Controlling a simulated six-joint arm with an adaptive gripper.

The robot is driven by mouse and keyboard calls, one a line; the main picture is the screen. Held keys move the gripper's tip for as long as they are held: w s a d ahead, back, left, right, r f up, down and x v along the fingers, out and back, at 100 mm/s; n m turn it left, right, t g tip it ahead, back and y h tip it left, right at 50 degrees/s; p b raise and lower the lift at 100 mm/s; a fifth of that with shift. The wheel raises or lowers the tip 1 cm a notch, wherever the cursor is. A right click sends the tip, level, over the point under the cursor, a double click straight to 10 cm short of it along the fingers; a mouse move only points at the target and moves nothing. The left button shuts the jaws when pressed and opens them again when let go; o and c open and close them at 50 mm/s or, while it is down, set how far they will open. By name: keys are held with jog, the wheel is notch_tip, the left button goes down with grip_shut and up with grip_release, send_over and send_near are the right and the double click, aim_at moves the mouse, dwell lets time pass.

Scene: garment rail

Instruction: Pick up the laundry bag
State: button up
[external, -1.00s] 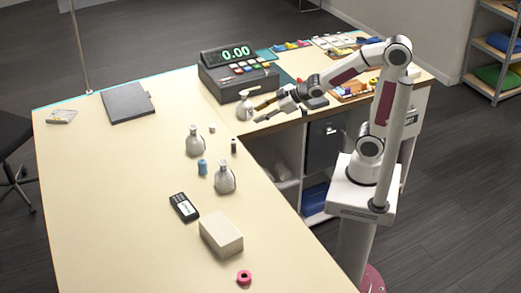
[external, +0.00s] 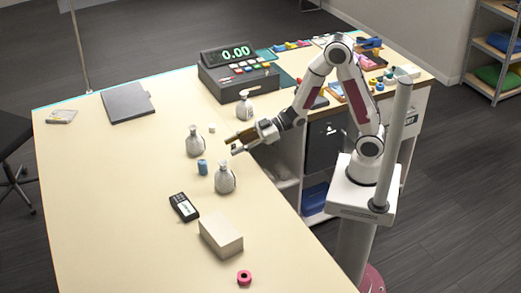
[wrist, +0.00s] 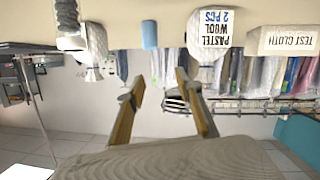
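Two grey tied bags stand upright on the counter in the external view: a farther one (external: 195,145) and a nearer one (external: 225,183). In the wrist view, which looks upside down, a round pale bag (wrist: 205,55) carries a label reading "PASTEL WOOL 2 PCS". Another whitish bag (wrist: 97,42) shows at its left. I cannot tell which one the task means. My gripper (external: 232,145) is open and empty, above the counter, right of the farther bag and beyond the nearer one. Its two fingers also show apart in the wrist view (wrist: 158,88).
A blue spool (external: 202,167) stands between the bags. A handheld terminal (external: 184,207), a pale box (external: 220,236) and a pink tape roll (external: 244,277) lie nearer. A pump bottle (external: 244,105) and cash register (external: 236,75) stand behind. The counter's left side is mostly clear.

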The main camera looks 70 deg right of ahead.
aim_at(224, 174)
jog(key=s+a+n+g+y, duration=0.1)
jog(key=s+a+y, duration=0.3)
jog(key=a+y, duration=0.1)
jog(key=shift+s+a+f, duration=0.2)
jog(key=shift+a+f, duration=0.15)
jog(key=shift+f, duration=0.1)
jog(key=shift+w+a, duration=0.1)
jog(key=shift+x, duration=1.15)
jog(key=shift+a, duration=0.1)
jog(key=shift+f+x, duration=0.1)
jog(key=shift+x, duration=1.15)
jog(key=shift+f+x, duration=0.15)
jog(key=shift+x, duration=1.15)
grip_shut()
